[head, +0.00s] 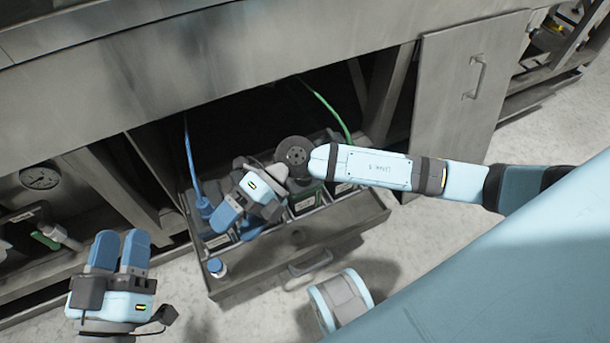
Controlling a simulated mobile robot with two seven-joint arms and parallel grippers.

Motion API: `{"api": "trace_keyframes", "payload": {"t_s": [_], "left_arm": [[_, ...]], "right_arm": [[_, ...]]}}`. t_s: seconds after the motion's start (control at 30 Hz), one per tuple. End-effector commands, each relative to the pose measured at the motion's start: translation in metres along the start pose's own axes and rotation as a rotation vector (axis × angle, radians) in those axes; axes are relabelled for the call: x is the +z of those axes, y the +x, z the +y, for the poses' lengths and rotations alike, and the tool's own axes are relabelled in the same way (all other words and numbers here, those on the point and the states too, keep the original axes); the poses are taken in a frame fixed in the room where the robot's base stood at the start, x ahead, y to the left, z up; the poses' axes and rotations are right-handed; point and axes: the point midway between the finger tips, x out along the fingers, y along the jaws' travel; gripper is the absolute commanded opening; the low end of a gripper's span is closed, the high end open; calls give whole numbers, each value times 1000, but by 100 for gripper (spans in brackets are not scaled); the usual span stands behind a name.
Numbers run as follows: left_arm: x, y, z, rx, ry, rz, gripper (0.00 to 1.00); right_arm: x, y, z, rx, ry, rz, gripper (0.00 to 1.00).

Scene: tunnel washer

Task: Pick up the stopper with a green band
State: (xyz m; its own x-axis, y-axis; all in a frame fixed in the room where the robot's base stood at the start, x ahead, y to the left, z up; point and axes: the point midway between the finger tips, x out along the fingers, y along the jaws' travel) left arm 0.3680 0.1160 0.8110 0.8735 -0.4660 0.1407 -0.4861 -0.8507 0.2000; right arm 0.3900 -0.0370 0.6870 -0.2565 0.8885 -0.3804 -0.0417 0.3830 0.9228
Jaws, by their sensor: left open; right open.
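An open grey drawer (350,222) with several labelled compartments stands out from under the steel machine. A green hose (330,106) and a blue hose (188,152) run down into it. The blue hose ends in a blue fitting (204,206) at the drawer's left. I cannot make out a stopper with a green band; my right arm and gripper cover much of the drawer. My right gripper (237,221) is open above the left part of the drawer, fingers toward its front left. My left gripper (119,236) is open and empty, left of the drawer, over the floor.
A small blue-capped item (216,267) sits at the drawer's front left corner. A cabinet door (465,90) with a handle is at the right. A gauge (40,178) and a green-handled valve (46,238) are at the far left. The machine's edge overhangs the drawer.

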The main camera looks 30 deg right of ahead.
Motion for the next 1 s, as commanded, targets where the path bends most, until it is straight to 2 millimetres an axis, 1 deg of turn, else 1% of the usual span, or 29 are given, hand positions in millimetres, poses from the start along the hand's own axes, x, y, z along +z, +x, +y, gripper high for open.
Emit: {"api": "trace_keyframes", "payload": {"t_s": [0.03, 0.07, 0.1, 0.17, 0.2, 0.3, 0.4, 0.47, 0.53, 0.7, 0.8, 0.9, 1.0], "left_arm": [[0, 0, 0, 0, 0, 0, 43], [0, 0, 0, 0, 0, -1, 43], [1, 0, 0, 0, 0, -1, 43], [1, 0, 0, 1, 0, -3, 43], [1, 0, 0, 1, 0, -4, 43], [2, 0, 0, 1, 0, -6, 43], [3, -1, -1, 2, 1, -9, 43], [6, -1, -1, 2, 1, -13, 43], [11, -2, -2, 2, -1, -26, 43], [28, -1, -6, 8, 2, -83, 43], [37, -2, -7, 11, 0, -113, 43], [42, -2, -7, 12, -2, -136, 43], [45, -3, -7, 13, -3, -149, 43]], "right_arm": [[18, -22, -36, -209, -36, 7, 85], [27, -36, -56, -327, -46, 10, 85], [39, -58, -80, -476, -52, 9, 85], [55, -94, -109, -679, -50, -4, 85], [64, -118, -124, -795, -43, -16, 85], [81, -168, -146, -1016, -17, -51, 85], [89, -197, -157, -1134, 4, -73, 85], [91, -204, -163, -1168, 11, -81, 85], [92, -203, -173, -1182, 14, -84, 85], [94, -188, -206, -1180, 13, -82, 85], [96, -182, -222, -1179, 12, -83, 85], [96, -178, -233, -1179, 13, -83, 85], [96, -175, -238, -1177, 11, -83, 85]]}}
